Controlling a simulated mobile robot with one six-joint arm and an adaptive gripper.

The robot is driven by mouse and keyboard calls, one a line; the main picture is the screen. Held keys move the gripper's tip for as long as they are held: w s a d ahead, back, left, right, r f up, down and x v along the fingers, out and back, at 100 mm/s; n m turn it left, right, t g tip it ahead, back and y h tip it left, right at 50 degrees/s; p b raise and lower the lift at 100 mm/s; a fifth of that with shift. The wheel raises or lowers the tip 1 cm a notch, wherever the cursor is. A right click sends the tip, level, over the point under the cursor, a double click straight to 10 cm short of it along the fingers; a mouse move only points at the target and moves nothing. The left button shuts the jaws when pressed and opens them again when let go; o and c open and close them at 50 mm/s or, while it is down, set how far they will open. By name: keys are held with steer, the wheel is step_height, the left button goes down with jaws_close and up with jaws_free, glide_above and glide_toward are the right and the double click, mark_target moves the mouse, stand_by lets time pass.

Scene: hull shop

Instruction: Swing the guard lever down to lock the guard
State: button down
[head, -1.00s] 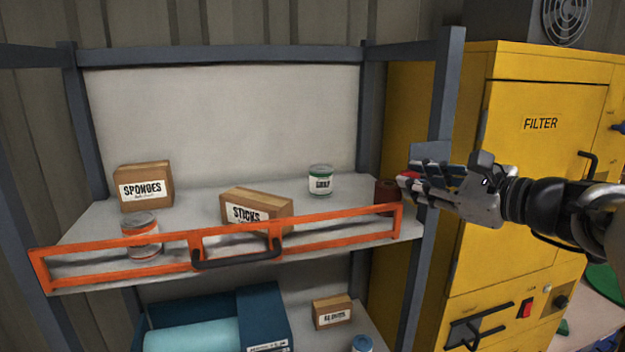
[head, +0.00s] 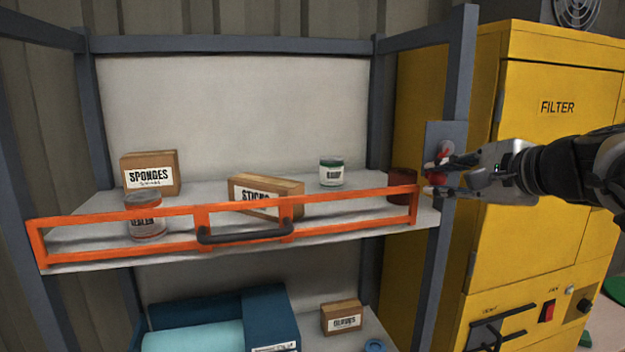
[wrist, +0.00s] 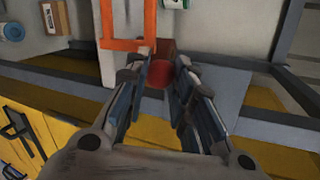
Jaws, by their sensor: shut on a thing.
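The guard is an orange frame (head: 240,208) with a black handle (head: 245,235), standing raised across the shelf front. The guard lever's red knob (head: 438,172) shows at the grey plate (head: 452,140) on the right shelf post. My gripper (head: 436,182) is at this post, its fingers shut on the red knob. In the wrist view the red knob (wrist: 160,73) sits between the fingertips of my gripper (wrist: 160,80). The lever's shaft is mostly hidden by the fingers, so I cannot tell its angle.
A sponges box (head: 152,173), a sticks box (head: 265,195), a sealer can (head: 145,216), a green-lidded jar (head: 331,172) and a brown cylinder (head: 402,185) stand on the shelf. A yellow filter cabinet (head: 555,170) is close on the right, behind my arm.

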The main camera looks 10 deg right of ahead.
steer(key=shift+d+f+n, duration=0.15)
steer(key=shift+f+n, duration=0.1)
steer(key=shift+n, duration=0.05)
stand_by(0.4)
steer(key=c, duration=1.6)
jaws_free()
steer(key=shift+d, duration=0.1)
steer(key=shift+c, duration=0.2)
steer(key=shift+r, duration=0.1)
steer(key=v, duration=1.2)
steer(key=shift+a, duration=0.25)
